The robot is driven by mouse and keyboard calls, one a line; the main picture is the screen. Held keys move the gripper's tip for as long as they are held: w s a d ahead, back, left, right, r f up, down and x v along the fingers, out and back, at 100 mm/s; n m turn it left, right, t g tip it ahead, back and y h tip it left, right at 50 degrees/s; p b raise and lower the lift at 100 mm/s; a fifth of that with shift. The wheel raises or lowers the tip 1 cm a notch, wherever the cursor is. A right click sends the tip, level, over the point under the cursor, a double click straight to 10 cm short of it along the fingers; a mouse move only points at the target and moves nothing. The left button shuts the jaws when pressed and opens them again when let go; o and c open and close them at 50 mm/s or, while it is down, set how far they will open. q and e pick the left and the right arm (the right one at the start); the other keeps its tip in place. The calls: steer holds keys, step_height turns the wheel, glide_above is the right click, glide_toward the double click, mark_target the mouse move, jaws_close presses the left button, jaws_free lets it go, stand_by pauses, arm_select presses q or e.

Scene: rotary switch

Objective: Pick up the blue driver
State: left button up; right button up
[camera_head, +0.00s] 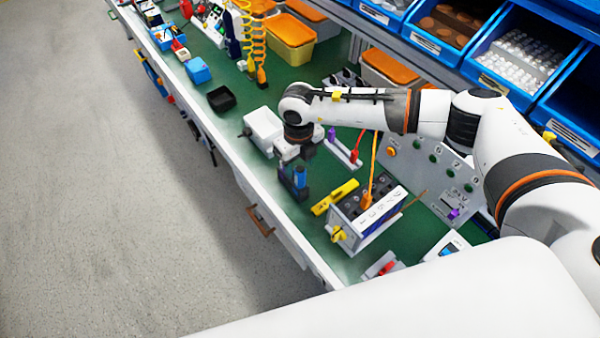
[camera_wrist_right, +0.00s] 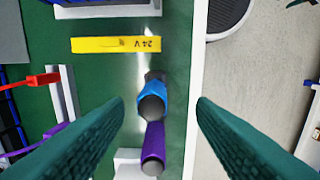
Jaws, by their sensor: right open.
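The blue driver (camera_wrist_right: 152,103) stands upright near the front edge of the green bench, seen from above its handle in the wrist view. It also shows in the head view (camera_head: 299,175), partly covered by my gripper. My right gripper (camera_head: 293,184) points down over it and is open. In the wrist view its two green fingers lie on either side of the blue handle, with gaps on both sides. A purple driver (camera_wrist_right: 153,146) stands close beside the blue one, also between the fingers' lines. My left gripper is out of view.
A white box (camera_head: 265,128) stands behind the gripper. A red tool (camera_head: 356,150) sits in a rack nearby. The bench edge and floor are close.

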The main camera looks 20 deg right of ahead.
mark_target(300, 168)
steer(key=shift+w+d+f, duration=0.1)
steer(key=shift+w+f, duration=0.1)
steer(key=shift+f, duration=0.25)
steer(key=shift+w+d+f, duration=0.1)
steer(key=shift+w+f, duration=0.05)
steer(key=shift+f, duration=0.2)
step_height(300, 168, down, 4)
steer(key=shift+f+p, duration=0.1)
steer(key=shift+p, duration=1.15)
steer(key=shift+f, duration=0.25)
steer(key=shift+d+f, duration=0.1)
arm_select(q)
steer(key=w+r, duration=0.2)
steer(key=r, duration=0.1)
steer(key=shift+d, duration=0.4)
arm_select(e)
steer(key=c, duration=1.1)
